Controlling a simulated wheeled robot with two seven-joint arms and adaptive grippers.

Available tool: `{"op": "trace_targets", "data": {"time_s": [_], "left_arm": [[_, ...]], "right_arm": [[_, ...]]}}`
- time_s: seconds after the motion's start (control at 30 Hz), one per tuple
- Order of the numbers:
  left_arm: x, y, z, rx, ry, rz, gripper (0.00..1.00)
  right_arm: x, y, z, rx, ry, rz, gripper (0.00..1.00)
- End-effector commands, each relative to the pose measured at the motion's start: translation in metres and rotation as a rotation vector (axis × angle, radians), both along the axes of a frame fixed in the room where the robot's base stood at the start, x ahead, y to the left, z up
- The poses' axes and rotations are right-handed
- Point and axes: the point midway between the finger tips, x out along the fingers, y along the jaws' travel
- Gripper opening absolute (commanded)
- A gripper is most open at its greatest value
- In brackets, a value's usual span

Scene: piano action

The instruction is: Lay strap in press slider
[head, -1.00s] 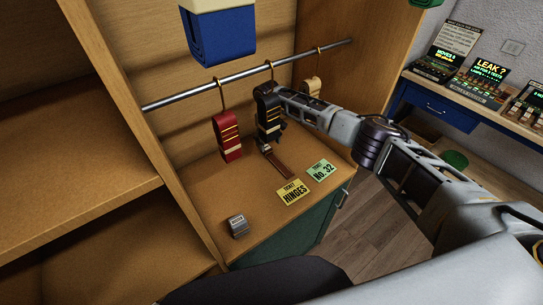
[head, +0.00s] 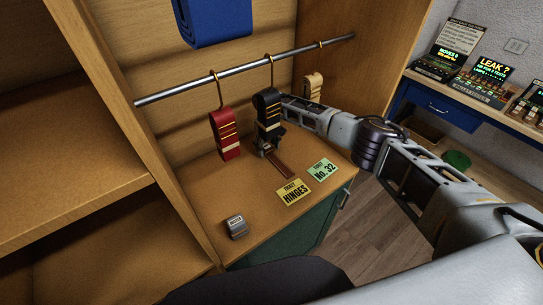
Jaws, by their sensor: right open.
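The bundle partly hides the fingers, which are open. A brown strap (head: 280,165) lies on the wooden counter just below and beside the gripper; I cannot tell whether they touch. I cannot pick out a press slider for certain. A small grey labelled block (head: 237,227) sits near the counter's front left. My left gripper is not in view.
A metal rail (head: 240,70) crosses the cabinet, with a red bundle (head: 225,133) and a cream bundle (head: 313,84) hanging on hooks. A yellow card (head: 294,192) and a green card (head: 322,170) lie on the counter. A blue object (head: 215,22) shows at the top.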

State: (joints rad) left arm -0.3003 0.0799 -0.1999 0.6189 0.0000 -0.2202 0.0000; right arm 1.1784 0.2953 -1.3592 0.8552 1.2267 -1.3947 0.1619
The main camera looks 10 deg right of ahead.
Motion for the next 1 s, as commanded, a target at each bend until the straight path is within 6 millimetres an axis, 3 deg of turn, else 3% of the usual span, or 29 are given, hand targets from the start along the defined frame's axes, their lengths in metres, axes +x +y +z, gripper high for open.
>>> {"op": "trace_targets", "data": {"time_s": [0.23,0.63,1.0], "left_arm": [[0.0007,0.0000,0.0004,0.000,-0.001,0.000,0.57],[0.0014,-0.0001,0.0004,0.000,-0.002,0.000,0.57],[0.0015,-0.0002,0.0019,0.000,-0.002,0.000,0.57]], "right_arm": [[0.0000,0.0002,0.0004,0.000,0.000,0.000,0.61],[0.0001,0.0001,0.0005,0.000,0.000,0.000,0.11],[0.0000,-0.0001,0.0018,0.000,0.000,0.000,0.11]]}}
